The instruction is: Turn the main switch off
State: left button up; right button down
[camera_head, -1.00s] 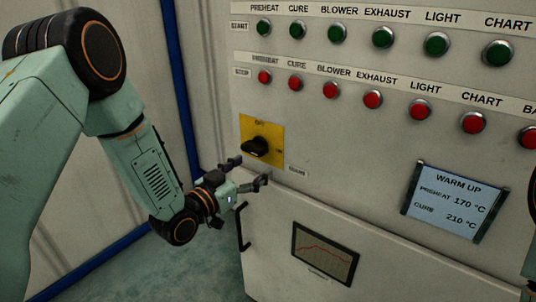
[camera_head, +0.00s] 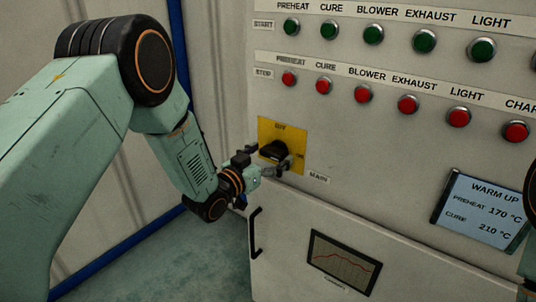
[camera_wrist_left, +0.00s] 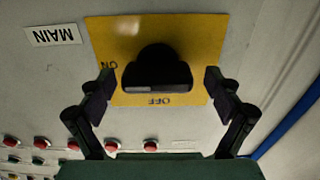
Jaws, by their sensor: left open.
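The main switch is a black rotary knob (camera_head: 274,150) on a yellow plate (camera_head: 268,133) marked OFF at the top and ON at the right, with a MAIN label (camera_head: 319,179) beside it. My left gripper (camera_head: 268,161) is open in front of the knob. In the left wrist view the picture is upside down; the knob (camera_wrist_left: 157,72) lies between the two spread fingers of the left gripper (camera_wrist_left: 158,88), with a gap on each side. The knob's handle points toward the ON side in the head view, as far as I can tell. My right gripper is not in view.
Rows of green START buttons (camera_head: 373,34) and red STOP buttons (camera_head: 362,93) sit above the switch. A WARM UP display (camera_head: 487,210) is at the right. Below are a door handle (camera_head: 254,232) and a chart screen (camera_head: 343,262).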

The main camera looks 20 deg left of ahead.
pick_arm(q)
jog(key=shift+w+d, duration=0.15)
jog(key=shift+d, duration=0.25)
jog(key=shift+w+d, duration=0.1)
jog(key=shift+d, duration=0.1)
jog(key=shift+c, duration=0.8)
jog(key=shift+s+a, duration=0.2)
jog(key=shift+a, duration=0.45)
jog(key=c, duration=0.4)
jog(key=shift+d, duration=0.35)
jog(key=c, duration=0.5)
jog(key=shift+w+a, duration=0.1)
jog(key=shift+a, duration=0.1)
jog(key=shift+c, duration=0.5)
